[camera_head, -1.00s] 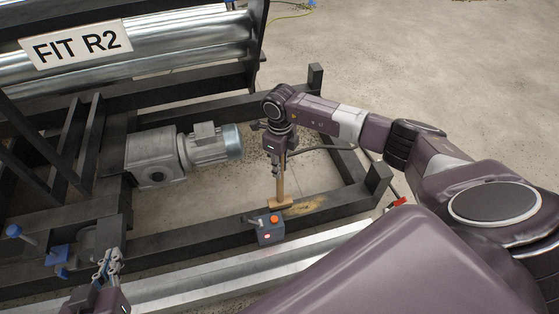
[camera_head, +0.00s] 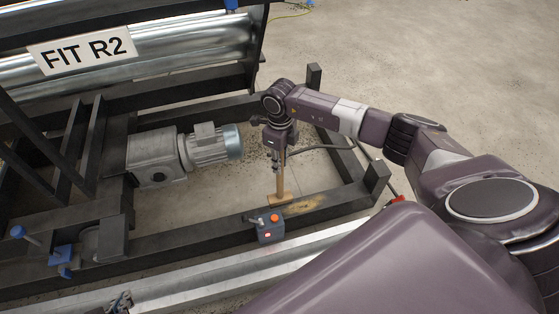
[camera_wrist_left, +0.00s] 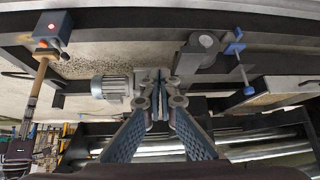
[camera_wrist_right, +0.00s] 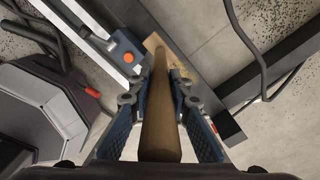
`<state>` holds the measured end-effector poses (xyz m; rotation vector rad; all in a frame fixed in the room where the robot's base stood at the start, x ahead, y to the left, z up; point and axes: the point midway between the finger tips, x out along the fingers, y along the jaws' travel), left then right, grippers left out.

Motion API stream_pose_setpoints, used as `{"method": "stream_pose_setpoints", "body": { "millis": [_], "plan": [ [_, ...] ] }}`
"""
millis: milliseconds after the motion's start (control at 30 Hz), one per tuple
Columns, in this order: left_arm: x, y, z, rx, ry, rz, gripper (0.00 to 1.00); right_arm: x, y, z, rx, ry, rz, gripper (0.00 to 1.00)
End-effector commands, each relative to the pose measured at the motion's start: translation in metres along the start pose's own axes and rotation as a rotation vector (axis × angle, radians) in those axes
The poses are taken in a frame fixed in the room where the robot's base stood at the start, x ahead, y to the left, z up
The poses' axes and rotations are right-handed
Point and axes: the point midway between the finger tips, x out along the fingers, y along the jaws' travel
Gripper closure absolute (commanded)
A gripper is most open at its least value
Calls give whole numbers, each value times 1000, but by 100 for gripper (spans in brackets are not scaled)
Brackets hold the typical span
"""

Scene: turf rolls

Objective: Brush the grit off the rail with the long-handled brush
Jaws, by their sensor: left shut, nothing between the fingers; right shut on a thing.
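The long-handled brush (camera_head: 281,183) has a wooden handle and stands nearly upright, its head low at the dark front rail (camera_head: 190,240). My right gripper (camera_head: 277,157) is shut on the handle, which runs between its fingers in the right wrist view (camera_wrist_right: 160,125). A yellowish-brown patch, seemingly grit (camera_head: 308,203), lies on the rail just right of the brush head. Whether the bristles touch the rail is hidden. My left gripper (camera_head: 121,302) is at the bottom edge of the head view. In the left wrist view its fingers (camera_wrist_left: 160,88) are together and empty.
A grey control box (camera_head: 269,229) with an orange button sits on the rail close to the brush head. A grey motor (camera_head: 185,155) stands inside the frame. A bright metal beam (camera_head: 210,275) runs along the front. Dark specks lie on the floor.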

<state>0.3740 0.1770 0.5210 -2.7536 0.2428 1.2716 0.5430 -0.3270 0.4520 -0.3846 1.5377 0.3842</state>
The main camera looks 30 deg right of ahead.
Motion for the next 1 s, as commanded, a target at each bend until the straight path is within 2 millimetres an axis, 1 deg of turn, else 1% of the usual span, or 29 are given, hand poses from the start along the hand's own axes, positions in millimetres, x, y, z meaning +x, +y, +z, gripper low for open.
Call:
{"method": "stream_pose_setpoints", "body": {
  "millis": [600,733,1000],
  "plan": [
    [-14,-6,48,-5,-198,-11,100,-13,-5,-1,3,-1,0,100],
    [-15,-6,52,-6,-210,-12,100,-14,-5,-2,3,-1,0,100],
    [-15,-6,52,-6,-211,-11,100,-14,-5,-1,1,-2,0,100]
  ]
}}
